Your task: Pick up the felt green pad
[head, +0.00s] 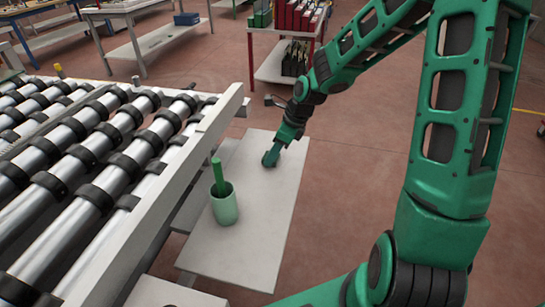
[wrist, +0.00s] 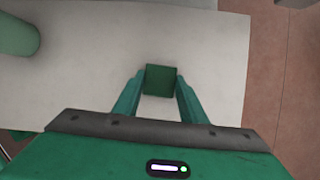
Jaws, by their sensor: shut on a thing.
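The felt green pad (wrist: 160,79) is a small dark green block in the wrist view, between the tips of my gripper's two fingers. My gripper (wrist: 160,86) is shut on it, with a finger against each side. In the head view my gripper (head: 270,160) points down at the far part of the white table (head: 255,245). There I cannot tell the pad from the green fingers. Whether the pad touches the tabletop or is just above it is hard to tell.
A pale green cup (head: 224,208) holding a green stick (head: 217,175) stands on the table, left of and nearer than my gripper. The roller conveyor (head: 110,150) borders the table on the left. A red-framed rack (head: 285,60) stands behind. The table's right side is clear.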

